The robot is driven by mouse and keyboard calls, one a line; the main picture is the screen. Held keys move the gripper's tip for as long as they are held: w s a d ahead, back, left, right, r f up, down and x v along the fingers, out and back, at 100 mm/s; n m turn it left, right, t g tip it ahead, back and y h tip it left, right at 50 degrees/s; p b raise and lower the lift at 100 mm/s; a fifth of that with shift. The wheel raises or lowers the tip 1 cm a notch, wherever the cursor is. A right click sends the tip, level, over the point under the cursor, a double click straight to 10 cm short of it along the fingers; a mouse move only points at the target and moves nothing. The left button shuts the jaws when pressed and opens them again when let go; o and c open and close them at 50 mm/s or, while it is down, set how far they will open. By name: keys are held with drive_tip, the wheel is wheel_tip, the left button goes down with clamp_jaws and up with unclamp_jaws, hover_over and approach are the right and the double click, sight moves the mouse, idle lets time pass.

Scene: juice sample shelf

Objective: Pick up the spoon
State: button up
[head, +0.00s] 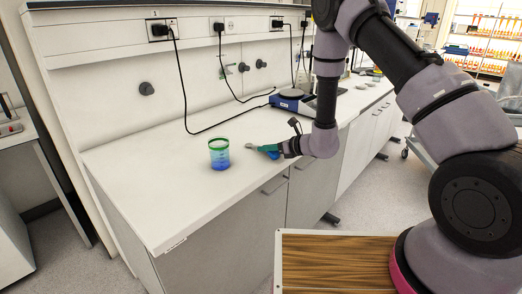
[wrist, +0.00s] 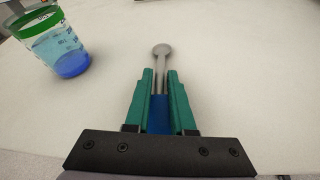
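The spoon has a grey metal bowl and neck and a blue handle. In the wrist view, its bowl (wrist: 162,50) points straight ahead, beyond my fingertips. My gripper (wrist: 160,76) has green fingers on both sides of the blue handle, which fills the gap between them; it looks shut on the spoon. In the head view, my gripper (head: 268,149) is low over the white bench, with the spoon's bowl (head: 250,147) sticking out to the left. The rear of the handle is hidden by the gripper. I cannot tell whether the spoon touches the bench.
A clear beaker (head: 219,152) with a green rim and blue contents stands left of my gripper; it also shows in the wrist view (wrist: 55,42). A blue device (head: 295,102) with cables stands farther back on the bench (head: 160,190). The bench's front left is clear.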

drive_tip(key=shift+w+a+f, duration=0.1)
drive_tip(key=shift+w+a, duration=0.05)
drive_tip(key=shift+a, duration=0.15)
clamp_jaws()
